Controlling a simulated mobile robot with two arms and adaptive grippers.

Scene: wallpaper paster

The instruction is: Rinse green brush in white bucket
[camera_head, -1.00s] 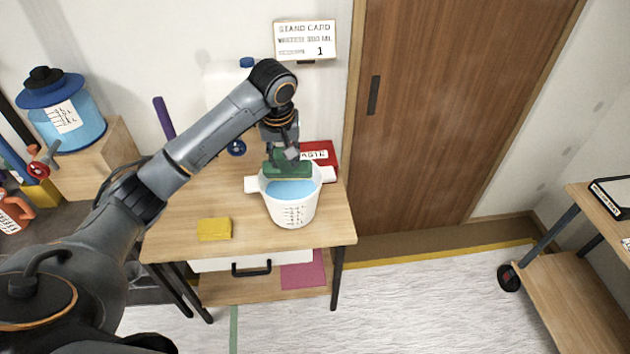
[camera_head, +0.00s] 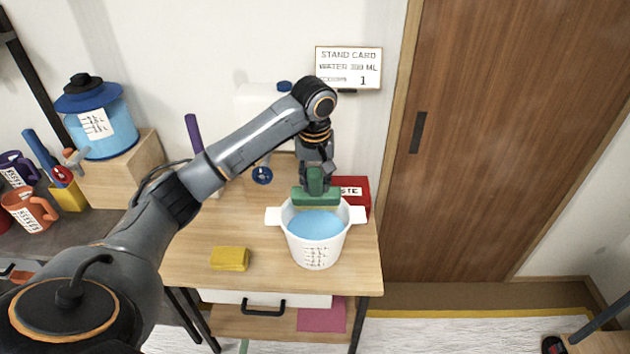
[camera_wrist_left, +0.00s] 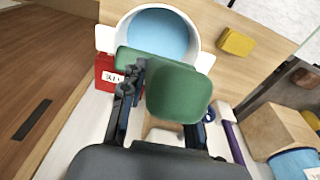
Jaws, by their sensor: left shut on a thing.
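The green brush (camera_head: 317,197) is held in my left gripper (camera_head: 316,176), which points down and is shut on it. The brush is over the back part of the white bucket (camera_head: 316,254), which holds blue water (camera_head: 315,225). In the left wrist view the green brush (camera_wrist_left: 180,92) covers the near rim of the white bucket (camera_wrist_left: 197,58). The water's open surface shows beyond it. I cannot tell whether the brush touches the rim or the water. My right gripper is not in view.
The wooden table (camera_head: 195,270) also holds a yellow sponge (camera_head: 229,259) left of the bucket and a red box (camera_head: 354,192) behind it. A white container (camera_head: 262,115) stands at the wall. A stand card (camera_head: 348,68) hangs above. Blue jug (camera_head: 100,122) on a wooden block at left.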

